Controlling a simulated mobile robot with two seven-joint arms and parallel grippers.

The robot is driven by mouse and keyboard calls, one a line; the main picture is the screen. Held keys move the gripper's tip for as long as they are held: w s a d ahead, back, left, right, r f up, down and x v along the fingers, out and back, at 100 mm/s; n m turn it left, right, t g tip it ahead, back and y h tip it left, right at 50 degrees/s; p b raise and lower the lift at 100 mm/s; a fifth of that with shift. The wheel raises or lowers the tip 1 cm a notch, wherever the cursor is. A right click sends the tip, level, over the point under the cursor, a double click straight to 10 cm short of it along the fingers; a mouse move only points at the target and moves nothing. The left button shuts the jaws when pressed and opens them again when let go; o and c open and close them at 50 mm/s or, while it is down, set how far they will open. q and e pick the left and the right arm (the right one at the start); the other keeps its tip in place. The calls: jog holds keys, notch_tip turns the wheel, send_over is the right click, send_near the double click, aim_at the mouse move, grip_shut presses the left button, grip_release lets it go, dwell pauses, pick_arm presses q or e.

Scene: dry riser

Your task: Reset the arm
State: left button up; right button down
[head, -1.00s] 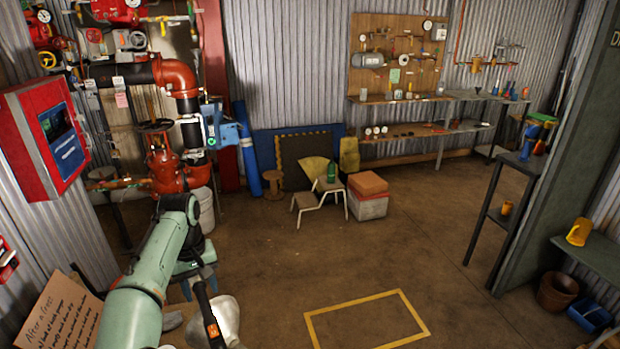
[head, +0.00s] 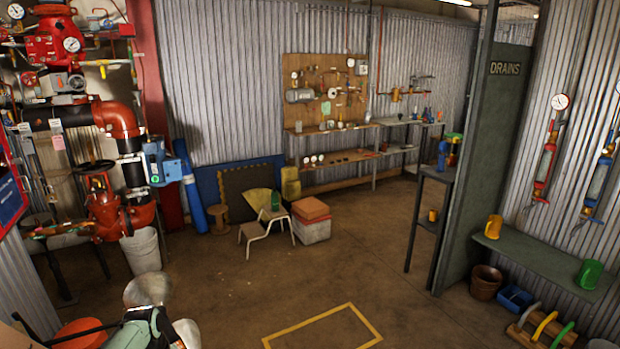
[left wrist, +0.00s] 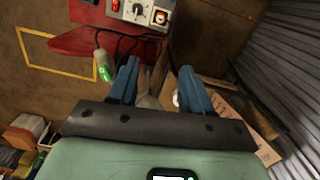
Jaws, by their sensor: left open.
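My left arm shows low at the left of the head view, partly cut off by the bottom edge; its gripper cannot be made out there. In the left wrist view my left gripper (left wrist: 157,88) has its two blue fingers apart, with nothing held between them. Beyond the fingers lie a red surface (left wrist: 75,42), a panel with a lit red switch and a dial (left wrist: 138,10), and dark cables. My right gripper is in neither view.
The riser pipework (head: 118,205) stands at the left, with a white bucket (head: 142,250) below. A yellow floor outline (head: 345,307) lies at front centre. A stool (head: 252,232) and a box (head: 311,225) stand behind. A green partition (head: 480,170) and shelf (head: 540,258) bound the right. The mid floor is clear.

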pick_arm(q)
jog(key=s+d+f+m+h, duration=0.1)
jog(key=s+d+f, duration=0.35)
jog(key=f, duration=0.35)
jog(key=s+d+f+p, duration=0.1)
jog(key=s+d+f, duration=0.3)
jog(key=f, duration=0.5)
jog(key=s+d+f+m+h, duration=0.1)
jog(key=s+d+f, duration=0.2)
jog(key=s+f, duration=0.4)
jog(key=s+d+f, duration=0.2)
jog(key=s+d, duration=0.2)
jog(key=s, duration=0.5)
jog(key=s+d+f+h, duration=0.1)
jog(key=s+d, duration=0.4)
jog(key=s, duration=0.4)
jog(key=shift+s+d+f+m+g+p, duration=0.2)
jog(key=shift+f+m+g+p, duration=0.2)
jog(key=shift+p, duration=0.05)
